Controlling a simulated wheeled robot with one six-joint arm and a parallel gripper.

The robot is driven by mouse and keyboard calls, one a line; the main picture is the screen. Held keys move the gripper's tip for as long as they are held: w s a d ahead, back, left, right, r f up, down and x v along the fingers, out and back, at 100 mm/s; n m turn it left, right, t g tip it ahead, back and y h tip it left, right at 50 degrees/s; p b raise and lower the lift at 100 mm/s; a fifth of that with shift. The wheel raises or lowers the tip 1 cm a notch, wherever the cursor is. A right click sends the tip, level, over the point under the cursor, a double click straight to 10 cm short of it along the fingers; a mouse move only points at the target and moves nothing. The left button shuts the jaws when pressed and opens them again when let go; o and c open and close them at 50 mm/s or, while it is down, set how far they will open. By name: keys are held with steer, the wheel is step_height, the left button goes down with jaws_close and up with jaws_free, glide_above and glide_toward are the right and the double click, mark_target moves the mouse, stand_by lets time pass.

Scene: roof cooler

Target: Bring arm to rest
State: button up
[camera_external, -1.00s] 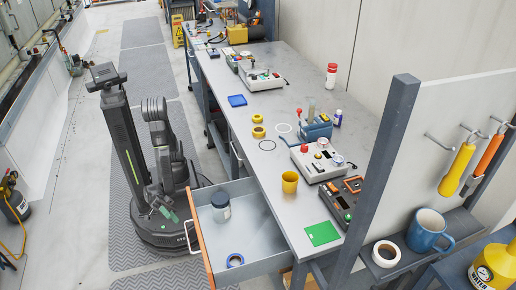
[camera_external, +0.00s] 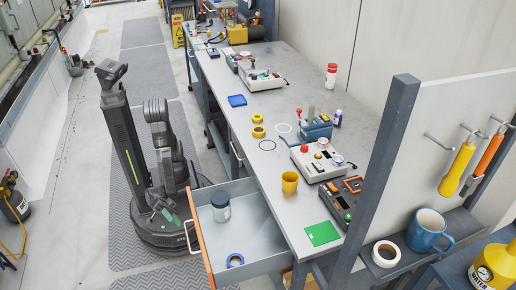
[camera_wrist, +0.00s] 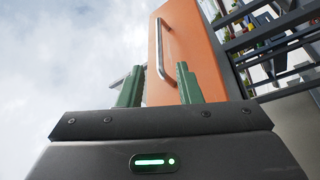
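My arm (camera_external: 160,135) is folded close to my column, beside the open drawer. My gripper hangs low in front of my base in the external view, small and partly hard to make out. In the wrist view my gripper (camera_wrist: 159,82) shows two green fingers standing well apart with nothing held between them. The drawer's orange front (camera_wrist: 190,50) and its silver handle (camera_wrist: 161,50) show beyond the fingers, and the handle looks clear of them.
Floor left of my base is clear.

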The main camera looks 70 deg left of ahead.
steer(key=b+x, duration=0.1)
steer(key=x, duration=1)
steer(key=shift+b, duration=0.4)
steer(key=shift+w+r, duration=0.1)
steer(key=shift+w, duration=0.1)
steer(key=shift+s+a, duration=0.1)
steer(key=p, duration=0.2)
glide_toward(187, 233)
steer(key=shift+s+a+f, duration=0.4)
steer(key=shift+a+f, duration=0.1)
steer(key=shift+f, duration=0.1)
